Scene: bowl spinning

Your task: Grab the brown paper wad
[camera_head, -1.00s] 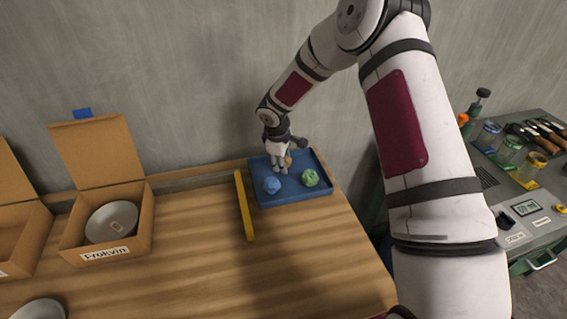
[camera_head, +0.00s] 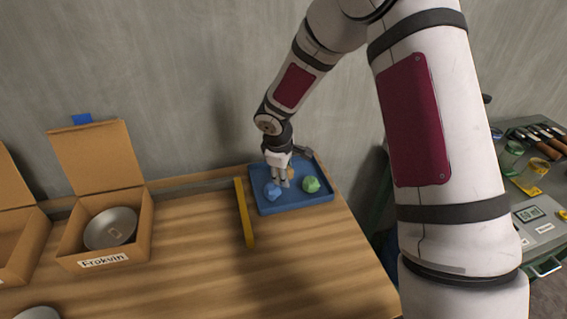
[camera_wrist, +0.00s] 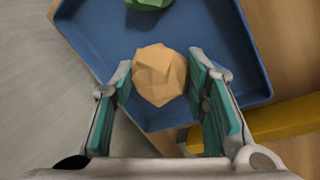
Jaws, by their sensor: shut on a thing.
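The brown paper wad (camera_wrist: 160,75) is a crumpled light-brown ball between the teal-padded fingers in the wrist view. In the head view, the wad (camera_head: 290,173) is mostly hidden behind my gripper (camera_head: 281,182). My gripper points down into the blue tray (camera_head: 305,199) and is shut on the brown wad. The wad is low over the tray; whether it touches the tray floor cannot be told.
A yellow bar (camera_head: 244,212) lies on the wooden table (camera_head: 200,255) left of the tray. An open cardboard box (camera_head: 140,232) labelled Frokvin holds a grey bowl (camera_head: 110,228). The wall (camera_head: 190,90) rises close behind the tray. The table's middle is clear.

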